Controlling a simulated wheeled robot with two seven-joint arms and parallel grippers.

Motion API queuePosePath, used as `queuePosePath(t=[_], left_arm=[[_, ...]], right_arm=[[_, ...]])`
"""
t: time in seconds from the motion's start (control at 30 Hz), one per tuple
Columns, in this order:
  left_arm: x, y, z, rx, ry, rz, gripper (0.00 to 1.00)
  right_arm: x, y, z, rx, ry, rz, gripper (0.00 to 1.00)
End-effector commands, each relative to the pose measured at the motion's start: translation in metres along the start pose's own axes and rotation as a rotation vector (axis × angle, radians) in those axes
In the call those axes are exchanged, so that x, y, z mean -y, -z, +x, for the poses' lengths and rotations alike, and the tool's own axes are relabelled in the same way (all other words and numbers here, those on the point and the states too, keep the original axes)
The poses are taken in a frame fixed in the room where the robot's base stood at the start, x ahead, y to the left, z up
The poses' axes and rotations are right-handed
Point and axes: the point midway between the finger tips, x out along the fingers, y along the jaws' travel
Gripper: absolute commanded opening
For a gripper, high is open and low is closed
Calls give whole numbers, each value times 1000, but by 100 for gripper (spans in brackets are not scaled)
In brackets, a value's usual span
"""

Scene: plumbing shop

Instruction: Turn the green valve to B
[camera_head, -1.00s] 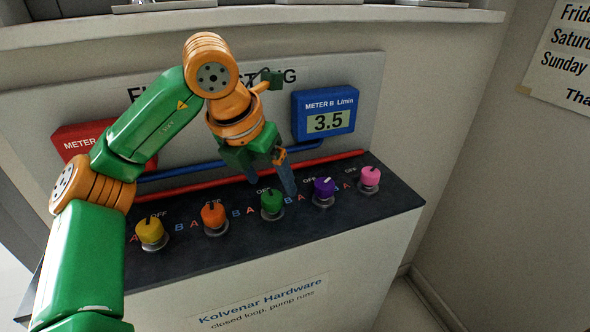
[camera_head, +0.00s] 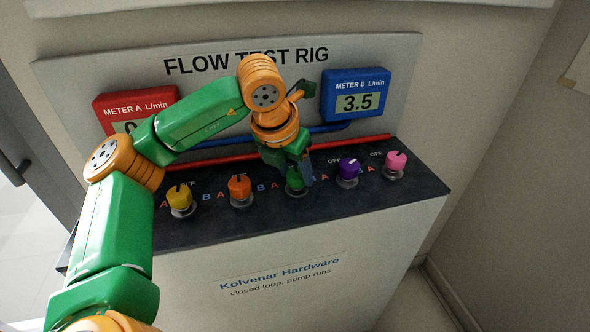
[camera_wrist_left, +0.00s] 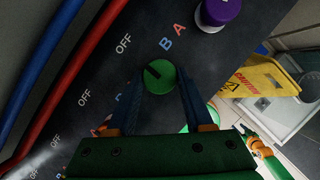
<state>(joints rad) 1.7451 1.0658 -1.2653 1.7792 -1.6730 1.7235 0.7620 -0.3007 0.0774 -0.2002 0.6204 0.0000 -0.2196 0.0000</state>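The green valve (camera_head: 295,182) is the middle knob on the dark counter top of the rig; my left gripper partly covers it in the head view. My left gripper (camera_head: 299,172) points down over it. In the left wrist view the green valve (camera_wrist_left: 160,77) sits between the two open fingers, with slight gaps visible beside it. Its dark mark points up and left, toward an OFF label (camera_wrist_left: 123,43). A blue B label (camera_wrist_left: 166,43) lies up and right of the knob.
The purple valve (camera_head: 348,169) and pink valve (camera_head: 395,162) stand to the right, the orange valve (camera_head: 240,188) and yellow valve (camera_head: 181,198) to the left. Blue meter B (camera_head: 356,95) reads 3.5. Red meter A (camera_head: 135,105) is partly hidden by my arm. Pipes run behind the knobs.

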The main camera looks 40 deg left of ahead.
Motion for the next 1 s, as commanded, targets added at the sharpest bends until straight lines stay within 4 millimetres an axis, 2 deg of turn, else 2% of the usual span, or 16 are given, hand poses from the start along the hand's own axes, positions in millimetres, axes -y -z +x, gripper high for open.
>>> queuePosePath(t=[0.27,0.47,0.77,1.0], left_arm=[[0,0,0,2,8,20,0],[-1,-1,0,1,45,106,0],[-2,-2,-2,1,147,348,0],[-4,-3,-3,0,234,556,0]], right_arm=[[-1,0,0,0,-1,-1,50],[-2,0,-1,0,-3,-1,50],[-3,1,-9,1,-4,-1,50],[-3,2,-24,1,-4,-1,50]])
